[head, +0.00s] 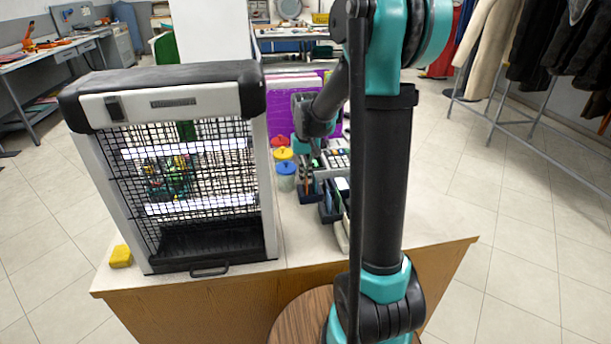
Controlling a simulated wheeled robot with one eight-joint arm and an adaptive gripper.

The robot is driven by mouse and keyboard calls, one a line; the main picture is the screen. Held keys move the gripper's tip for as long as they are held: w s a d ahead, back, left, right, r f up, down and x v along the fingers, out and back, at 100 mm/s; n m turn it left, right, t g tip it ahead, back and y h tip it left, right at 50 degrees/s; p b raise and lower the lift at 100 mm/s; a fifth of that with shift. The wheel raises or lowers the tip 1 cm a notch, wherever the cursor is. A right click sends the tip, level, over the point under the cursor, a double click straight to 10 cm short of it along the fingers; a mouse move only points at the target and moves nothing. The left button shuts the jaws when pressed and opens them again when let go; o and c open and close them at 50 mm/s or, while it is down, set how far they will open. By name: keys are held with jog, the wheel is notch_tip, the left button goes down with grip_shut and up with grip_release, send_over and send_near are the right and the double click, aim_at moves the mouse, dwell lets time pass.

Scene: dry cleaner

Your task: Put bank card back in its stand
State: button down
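My gripper (311,164) is small in the head view, pointing down over the counter at the end of my arm. It is just above a group of small dark holders (327,213) beside a keypad device. Whether its fingers are open or shut, or hold anything, is too small to tell. I cannot pick out the bank card with certainty. A small pale and teal flat piece (342,184) shows among the holders, but I cannot tell what it is. Which holder is the card's stand is also unclear, and my upright arm link hides the area to the right.
The counter (300,235) carries a large mesh-fronted machine (180,170) at left, a yellow block (120,256), and jars with red, yellow and blue lids (286,170). A purple panel (320,85) stands behind. A coat rack (530,100) is at right; the tiled floor around is open.

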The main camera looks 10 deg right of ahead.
jog(key=c, duration=2.3)
grip_release()
jog(key=o, duration=0.7)
jog(key=shift+c, duration=0.2)
jog(key=shift+r, duration=0.15)
jog(key=shift+r, duration=3.4)
jog(key=shift+a, duration=0.1)
